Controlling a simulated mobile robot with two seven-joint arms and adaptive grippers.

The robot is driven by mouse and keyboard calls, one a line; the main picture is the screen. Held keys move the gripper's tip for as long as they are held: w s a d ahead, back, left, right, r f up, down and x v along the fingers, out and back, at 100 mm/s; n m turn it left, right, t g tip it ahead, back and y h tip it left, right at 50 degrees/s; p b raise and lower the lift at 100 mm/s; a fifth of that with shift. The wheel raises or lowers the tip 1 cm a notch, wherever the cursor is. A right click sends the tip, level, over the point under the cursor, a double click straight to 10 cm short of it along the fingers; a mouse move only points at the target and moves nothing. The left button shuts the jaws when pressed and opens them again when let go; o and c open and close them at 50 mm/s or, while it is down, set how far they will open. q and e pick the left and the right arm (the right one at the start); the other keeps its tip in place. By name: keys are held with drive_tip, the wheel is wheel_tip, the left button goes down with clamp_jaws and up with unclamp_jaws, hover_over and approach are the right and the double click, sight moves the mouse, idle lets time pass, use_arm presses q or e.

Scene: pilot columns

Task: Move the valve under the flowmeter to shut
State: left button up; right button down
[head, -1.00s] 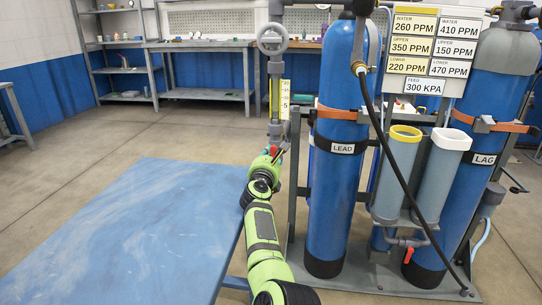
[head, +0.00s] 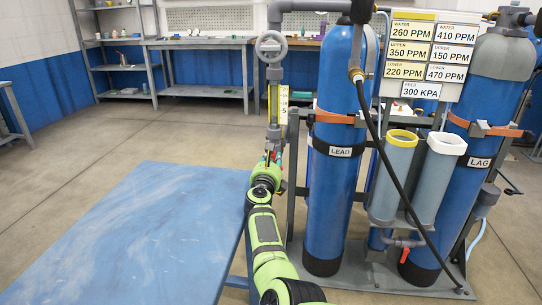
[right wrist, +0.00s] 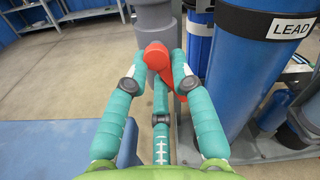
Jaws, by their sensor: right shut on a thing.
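The flowmeter (head: 279,105) is a clear upright tube with a yellow scale, below a grey handwheel (head: 271,46), left of the LEAD tank. Under it the valve's red handle (right wrist: 157,57) shows in the right wrist view, in front of a grey pipe (right wrist: 154,18). A red arm of it slants down to the right. My right gripper (head: 270,160) is at the pipe below the flowmeter. In the right wrist view its teal fingers (right wrist: 160,68) are closed in on both sides of the red handle. In the head view the handle is mostly hidden. My left gripper is out of view.
The blue LEAD tank (head: 337,200) stands close right of my right gripper, with the LAG tank (head: 465,190) beyond. A blue table (head: 130,230) lies left of my arm. A second red-handled valve (head: 408,243) sits low between the tanks. Open floor lies behind the table.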

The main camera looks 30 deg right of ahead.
drive_tip(key=n+p, duration=0.1)
drive_tip(key=n, duration=0.1)
drive_tip(key=n+p, duration=0.1)
drive_tip(key=shift+s+d+r+n, duration=0.2)
drive_tip(key=shift+d+n, duration=0.1)
drive_tip(key=shift+n, duration=0.1)
use_arm(q)
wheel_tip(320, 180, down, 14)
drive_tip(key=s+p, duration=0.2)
drive_tip(key=p, duration=0.3)
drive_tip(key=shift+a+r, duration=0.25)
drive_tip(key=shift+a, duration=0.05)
use_arm(e)
drive_tip(key=shift+s+d+r+n, duration=0.1)
drive_tip(key=shift+r+n, duration=0.05)
drive_tip(key=shift+n, duration=1.3)
drive_tip(key=shift+s+d+r+n, duration=0.1)
drive_tip(key=shift+d+n, duration=0.05)
drive_tip(key=shift+n, duration=1.35)
drive_tip(key=shift+d+r+n, duration=0.1)
drive_tip(key=shift+r+n, duration=0.05)
drive_tip(key=shift+n, duration=1.3)
drive_tip(key=c, duration=1.3)
unclamp_jaws()
